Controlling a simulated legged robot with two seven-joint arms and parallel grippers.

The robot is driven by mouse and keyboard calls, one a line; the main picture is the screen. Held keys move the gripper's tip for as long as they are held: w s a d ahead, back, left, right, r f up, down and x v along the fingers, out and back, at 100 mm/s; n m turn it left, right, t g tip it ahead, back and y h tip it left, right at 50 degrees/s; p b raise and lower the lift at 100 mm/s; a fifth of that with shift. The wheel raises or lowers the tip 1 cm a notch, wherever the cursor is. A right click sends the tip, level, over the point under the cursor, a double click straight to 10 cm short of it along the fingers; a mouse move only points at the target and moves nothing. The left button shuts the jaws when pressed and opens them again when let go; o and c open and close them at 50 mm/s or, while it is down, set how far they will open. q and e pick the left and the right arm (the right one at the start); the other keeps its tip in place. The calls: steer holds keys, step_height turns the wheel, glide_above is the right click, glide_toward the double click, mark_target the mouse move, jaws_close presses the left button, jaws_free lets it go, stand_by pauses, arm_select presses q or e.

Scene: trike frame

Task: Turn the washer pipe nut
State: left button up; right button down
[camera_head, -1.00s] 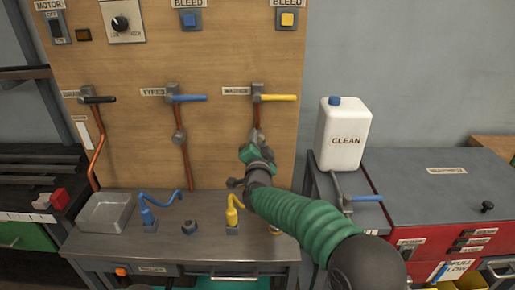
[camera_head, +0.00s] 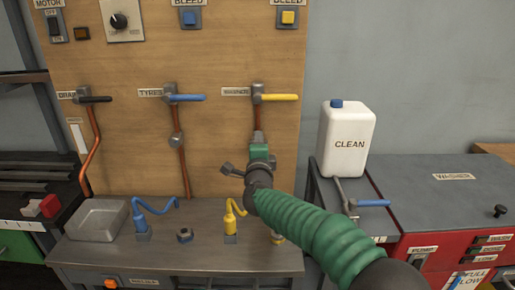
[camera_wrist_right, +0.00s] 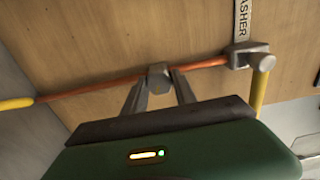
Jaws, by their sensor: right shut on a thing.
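The washer pipe nut (camera_wrist_right: 158,72) is a grey fitting on the thin copper washer pipe (camera_wrist_right: 100,85). In the right wrist view, my right gripper (camera_wrist_right: 159,80) has one finger on each side of the nut and is shut on it. In the head view, my right gripper (camera_head: 258,137) is at the pipe below the yellow-handled washer valve (camera_head: 257,94), and it largely hides the nut. The copper pipe (camera_head: 256,118) shows between the valve and the gripper. My left gripper is not in view.
A blue-handled tyres valve (camera_head: 170,96) and a black-handled valve (camera_head: 87,98) are on the wooden board to the left. Below are a metal tray (camera_head: 97,220), a blue hose fitting (camera_head: 142,222) and a yellow one (camera_head: 230,222). A white CLEAN jug (camera_head: 346,140) stands at right.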

steer(key=shift+f, duration=0.4)
steer(key=c, duration=1.3)
jaws_free()
steer(key=shift+d, duration=0.1)
steer(key=o, duration=0.3)
steer(key=shift+d+r, duration=0.1)
steer(key=shift+r, duration=0.1)
steer(key=shift+s, duration=0.1)
steer(key=s, duration=1.6)
steer(key=shift+s+b, duration=0.3)
steer(key=shift+f, duration=0.1)
